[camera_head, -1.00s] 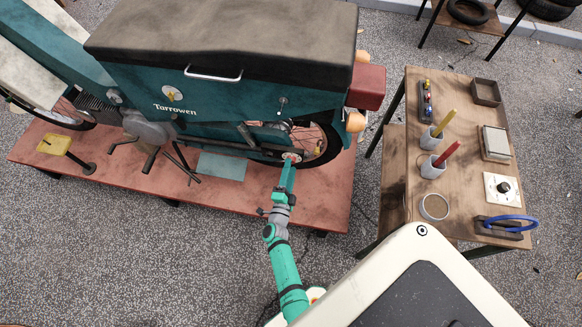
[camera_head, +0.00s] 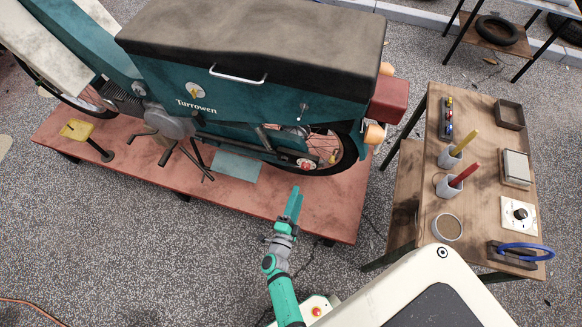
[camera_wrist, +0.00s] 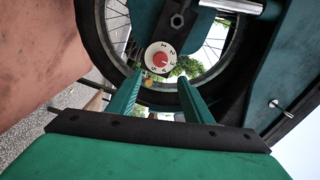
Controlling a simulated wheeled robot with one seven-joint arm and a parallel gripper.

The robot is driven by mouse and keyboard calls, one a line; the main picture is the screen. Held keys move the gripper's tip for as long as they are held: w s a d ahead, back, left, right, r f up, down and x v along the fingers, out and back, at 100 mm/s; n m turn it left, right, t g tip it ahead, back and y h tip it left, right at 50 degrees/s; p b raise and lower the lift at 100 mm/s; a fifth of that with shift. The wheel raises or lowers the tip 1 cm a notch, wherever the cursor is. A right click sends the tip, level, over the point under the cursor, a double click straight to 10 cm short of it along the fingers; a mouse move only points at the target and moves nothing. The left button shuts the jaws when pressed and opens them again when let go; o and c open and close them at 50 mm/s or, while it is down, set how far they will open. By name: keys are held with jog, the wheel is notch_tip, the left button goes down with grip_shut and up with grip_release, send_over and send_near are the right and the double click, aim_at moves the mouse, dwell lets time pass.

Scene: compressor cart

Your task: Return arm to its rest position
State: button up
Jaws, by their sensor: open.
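My green arm reaches up from the bottom of the head view. My gripper (camera_head: 294,203) is over the red platform, in front of the teal scooter's rear wheel (camera_head: 335,150) and apart from it. In the wrist view my gripper (camera_wrist: 157,98) shows two green fingers apart with nothing between them. Beyond the fingertips is a white dial with a red centre and numbers (camera_wrist: 160,58), at the wheel. The dial also shows small in the head view (camera_head: 306,164).
The teal scooter (camera_head: 250,105) stands on the red platform (camera_head: 245,197). A wooden table (camera_head: 480,175) at the right holds cups with a yellow and a red handle, a knob plate (camera_head: 519,215) and a blue ring (camera_head: 527,246). Grey floor at the lower left is mostly clear.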

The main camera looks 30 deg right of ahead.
jog(key=s+a+r+n+t+y, duration=0.1)
jog(key=s+a+r+n+y, duration=0.6)
jog(key=s+a+r+n, duration=0.3)
jog(key=s+a+r+n+t+y, duration=0.2)
jog(key=s+a+r+n+y, duration=0.4)
jog(key=s+a+r+n, duration=0.5)
notch_tip(320, 180, up, 5)
jog(key=a+n, duration=0.2)
jog(key=n, duration=0.2)
jog(key=shift+a+r+t+y, duration=0.15)
jog(key=shift+a+t+y, duration=0.15)
jog(key=shift+a+y, duration=0.1)
